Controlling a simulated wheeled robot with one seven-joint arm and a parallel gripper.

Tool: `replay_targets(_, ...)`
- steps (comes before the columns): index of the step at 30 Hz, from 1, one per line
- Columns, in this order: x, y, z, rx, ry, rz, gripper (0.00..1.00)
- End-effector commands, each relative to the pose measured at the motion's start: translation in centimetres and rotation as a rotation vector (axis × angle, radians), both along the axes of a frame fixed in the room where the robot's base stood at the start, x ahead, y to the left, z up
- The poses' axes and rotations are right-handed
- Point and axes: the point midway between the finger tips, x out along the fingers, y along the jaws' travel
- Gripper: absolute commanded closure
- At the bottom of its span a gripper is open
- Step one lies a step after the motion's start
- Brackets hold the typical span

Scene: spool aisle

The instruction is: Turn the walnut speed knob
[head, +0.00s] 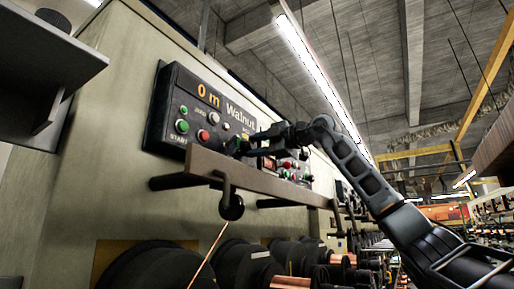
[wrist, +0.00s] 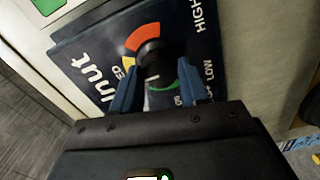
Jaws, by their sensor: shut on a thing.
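The dark Walnut control panel (head: 168,100) is on the machine's pale side wall in the head view, with a "0 m" display, green and red buttons and a grey knob. My gripper (head: 238,147) reaches the panel's right end from the right. In the wrist view my gripper (wrist: 155,82) is shut on the black speed knob (wrist: 151,50), a blue finger on each side. Orange, yellow and green dial arcs and the words HIGH and LOW show around it. The fingers hide part of the scale, and the pointer's setting is unclear. The head view does not show the knob clearly.
A brown rail (head: 270,178) with dark rods and a round black weight (head: 231,207) runs just below the panel and my gripper. Large dark spools (head: 155,268) with copper wire stand beneath. Another panel with red and green buttons (head: 290,165) lies farther along.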

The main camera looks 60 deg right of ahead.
Motion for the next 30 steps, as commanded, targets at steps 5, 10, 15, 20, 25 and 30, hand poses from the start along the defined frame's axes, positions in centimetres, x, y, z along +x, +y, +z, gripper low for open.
replay_targets(5, -0.01, -0.11, 0.01, 0.006, 0.000, -0.002, 0.87)
replay_targets(10, -0.01, -0.12, 0.00, 0.006, 0.001, -0.002, 0.87)
replay_targets(15, 0.00, -0.11, -0.02, 0.005, 0.001, -0.002, 0.46)
replay_targets(20, -0.01, -0.07, -0.01, 0.004, 0.000, -0.001, 0.31)
replay_targets(25, 0.00, -0.04, -0.02, 0.004, 0.000, 0.000, 0.31)
replay_targets(30, -0.75, -0.14, -0.09, 0.004, -0.001, -0.001, 0.31)
